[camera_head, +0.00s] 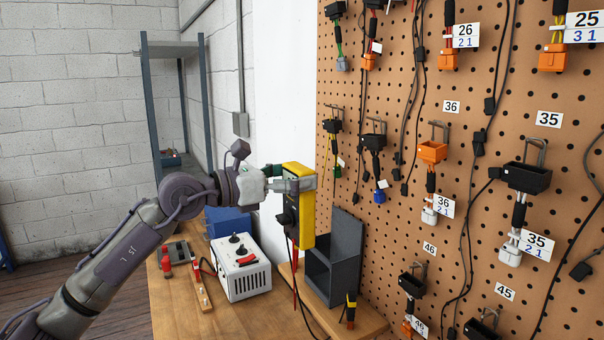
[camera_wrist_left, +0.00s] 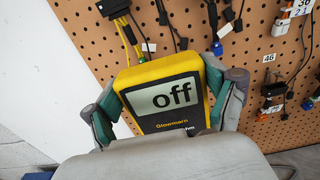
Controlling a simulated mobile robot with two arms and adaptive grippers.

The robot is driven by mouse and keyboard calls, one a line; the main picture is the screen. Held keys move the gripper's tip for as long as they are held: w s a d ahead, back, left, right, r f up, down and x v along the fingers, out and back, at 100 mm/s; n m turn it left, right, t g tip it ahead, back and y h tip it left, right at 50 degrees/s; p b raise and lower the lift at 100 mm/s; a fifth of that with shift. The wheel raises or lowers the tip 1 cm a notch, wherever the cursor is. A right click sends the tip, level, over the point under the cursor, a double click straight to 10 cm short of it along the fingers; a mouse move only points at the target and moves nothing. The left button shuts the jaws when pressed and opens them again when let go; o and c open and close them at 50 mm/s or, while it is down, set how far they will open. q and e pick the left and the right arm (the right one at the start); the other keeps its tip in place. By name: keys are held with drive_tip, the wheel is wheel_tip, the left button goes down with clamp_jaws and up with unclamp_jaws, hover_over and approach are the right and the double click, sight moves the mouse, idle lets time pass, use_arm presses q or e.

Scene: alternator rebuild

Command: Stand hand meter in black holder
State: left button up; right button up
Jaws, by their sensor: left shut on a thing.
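The hand meter (camera_head: 307,224) is yellow and black, and my left gripper (camera_head: 292,181) is shut on its upper part. It hangs upright in the air, beside and a little above the black holder (camera_head: 347,249), to the left of the holder's tall back plate. Red and dark leads hang down from it. In the left wrist view the meter (camera_wrist_left: 170,82) sits between the two fingers of the left gripper (camera_wrist_left: 167,108), and its screen reads "off". The meter's lower end is hidden in the left wrist view. My right gripper is not in view.
A white box with red parts (camera_head: 241,268) stands on the wooden bench (camera_head: 180,318), left of the holder. A blue bin (camera_head: 229,221) stands behind it. A small yellow-black tool (camera_head: 350,308) is in front of the holder. The pegboard (camera_head: 472,95) with hanging connectors rises close on the right.

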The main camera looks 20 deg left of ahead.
sight(354, 175)
use_arm(q)
drive_tip(key=shift+w+d+p, duration=0.3)
drive_tip(key=shift+w+d, duration=0.2)
drive_tip(key=shift+w, duration=0.05)
drive_tip(key=shift+f+p+x, duration=0.15)
drive_tip(key=shift+p+x, duration=0.6)
drive_tip(key=shift+x, duration=0.95)
drive_tip(key=shift+f+p+x, duration=0.15)
drive_tip(key=shift+p+x, duration=0.6)
drive_tip(key=shift+x, duration=1.65)
drive_tip(key=shift+w+d+f, duration=0.1)
drive_tip(key=shift+f, duration=0.2)
drive_tip(key=shift+f+b, duration=0.35)
drive_tip(key=shift+f, duration=0.25)
drive_tip(key=shift+r, duration=0.15)
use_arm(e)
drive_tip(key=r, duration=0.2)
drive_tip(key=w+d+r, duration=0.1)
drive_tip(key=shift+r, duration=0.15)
